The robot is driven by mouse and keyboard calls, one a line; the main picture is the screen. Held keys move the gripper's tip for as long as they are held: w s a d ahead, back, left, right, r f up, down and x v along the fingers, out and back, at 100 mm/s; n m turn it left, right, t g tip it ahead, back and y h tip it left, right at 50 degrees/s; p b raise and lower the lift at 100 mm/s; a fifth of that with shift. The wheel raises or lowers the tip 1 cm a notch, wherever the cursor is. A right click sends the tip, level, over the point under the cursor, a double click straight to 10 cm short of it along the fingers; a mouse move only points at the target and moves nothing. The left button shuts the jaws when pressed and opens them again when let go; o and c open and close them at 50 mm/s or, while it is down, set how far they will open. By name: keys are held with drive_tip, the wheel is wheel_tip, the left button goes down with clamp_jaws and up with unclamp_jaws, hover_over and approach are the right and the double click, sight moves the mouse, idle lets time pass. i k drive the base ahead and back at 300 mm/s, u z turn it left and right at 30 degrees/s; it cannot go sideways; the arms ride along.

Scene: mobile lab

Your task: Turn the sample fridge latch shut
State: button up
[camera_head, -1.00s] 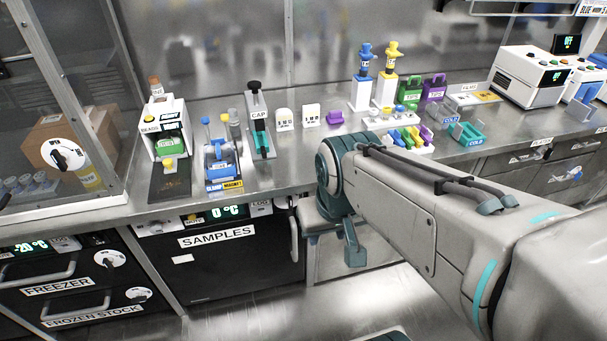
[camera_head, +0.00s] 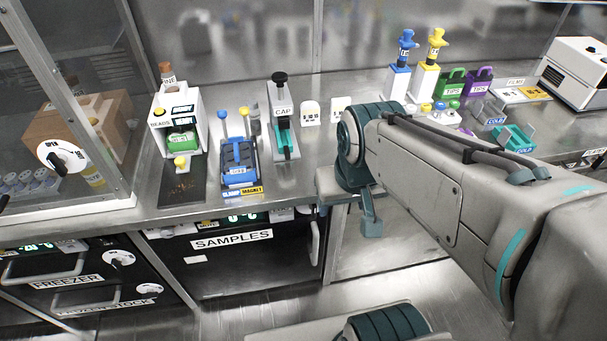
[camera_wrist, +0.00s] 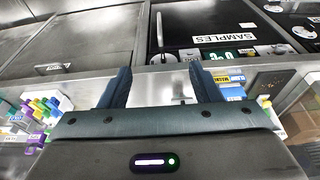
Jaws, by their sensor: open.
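The sample fridge (camera_head: 250,272) is a black front under the bench with a white SAMPLES label, a vertical handle at its right and a lit green display above. It appears upside down in the wrist view (camera_wrist: 222,22), with its handle near the top middle. Small white labels sit along the strip above the door; the latch is too small to make out, so its position cannot be told. My gripper (camera_wrist: 160,88) is open and empty, its two teal fingers apart, pointing toward the bench edge and fridge front. In the head view my arm mostly hides it, right of the fridge.
The steel bench (camera_head: 300,178) overhangs the fridge front. On it stand a bead unit (camera_head: 178,125), a blue magnet clamp (camera_head: 238,165) and a cap press (camera_head: 282,120). A freezer (camera_head: 35,270) is left of the fridge.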

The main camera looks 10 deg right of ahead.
sight(313, 207)
drive_tip(key=z, duration=1.9)
drive_tip(key=k, duration=0.8)
drive_tip(key=u, duration=1.85)
